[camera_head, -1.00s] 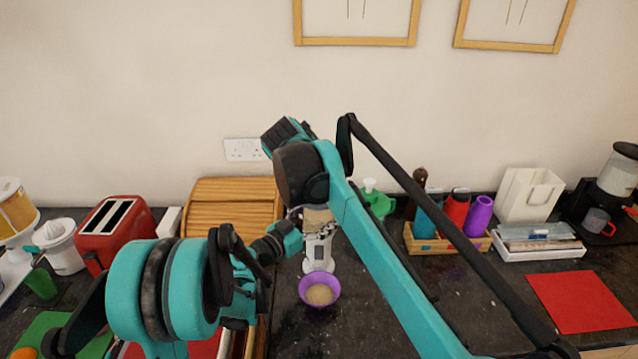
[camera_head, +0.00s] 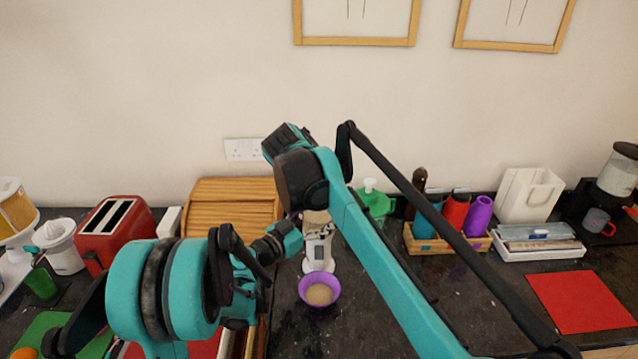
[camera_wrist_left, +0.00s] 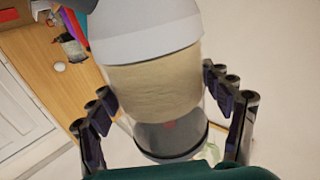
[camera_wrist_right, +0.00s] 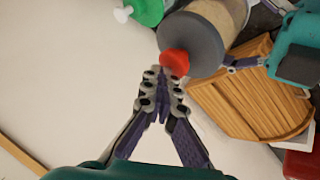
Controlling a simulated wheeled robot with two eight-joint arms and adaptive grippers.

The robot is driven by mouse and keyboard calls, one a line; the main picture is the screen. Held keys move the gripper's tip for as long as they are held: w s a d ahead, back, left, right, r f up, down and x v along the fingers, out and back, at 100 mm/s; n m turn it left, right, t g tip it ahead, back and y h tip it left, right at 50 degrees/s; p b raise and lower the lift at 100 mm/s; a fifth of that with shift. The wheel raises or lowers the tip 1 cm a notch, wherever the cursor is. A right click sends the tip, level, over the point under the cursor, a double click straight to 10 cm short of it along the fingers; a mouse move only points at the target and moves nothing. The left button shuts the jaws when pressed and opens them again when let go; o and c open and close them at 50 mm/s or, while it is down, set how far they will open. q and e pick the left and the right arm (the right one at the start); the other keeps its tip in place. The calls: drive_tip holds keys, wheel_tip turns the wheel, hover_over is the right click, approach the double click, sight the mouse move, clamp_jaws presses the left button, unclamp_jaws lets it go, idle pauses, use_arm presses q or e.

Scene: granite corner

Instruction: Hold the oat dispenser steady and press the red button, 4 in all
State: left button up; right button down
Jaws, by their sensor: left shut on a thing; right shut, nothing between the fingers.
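The oat dispenser (camera_head: 318,252) stands upright on the dark counter, partly hidden by my arms. It has a white base, a clear tank of oats (camera_wrist_left: 155,82) and a dark lid. My left gripper (camera_wrist_left: 160,90) is shut around the tank, one finger on each side. The red button (camera_wrist_right: 174,62) sits on the lid in the right wrist view. My right gripper (camera_wrist_right: 165,78) is shut and empty, its fingertips at the button; whether it is pressed in, I cannot tell. A purple bowl (camera_head: 304,291) holding oats (camera_head: 319,294) sits in front of the base.
A wooden bread box (camera_head: 232,196) and a red toaster (camera_head: 113,229) stand left. A green-bodied item with a white knob (camera_head: 377,202) is just behind. A wooden caddy (camera_head: 432,246) with bottles stands right. The counter between the bowl and a red mat (camera_head: 583,301) looks clear.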

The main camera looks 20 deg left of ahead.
drive_tip(key=shift+f, duration=0.5)
drive_tip(key=shift+r, duration=0.2)
idle(0.5)
drive_tip(key=shift+r, duration=1.3)
drive_tip(key=shift+r, duration=2.5)
drive_tip(key=shift+r, duration=0.1)
drive_tip(key=shift+r, duration=1.8)
drive_tip(key=shift+f, duration=0.1)
drive_tip(key=shift+f, duration=4.35)
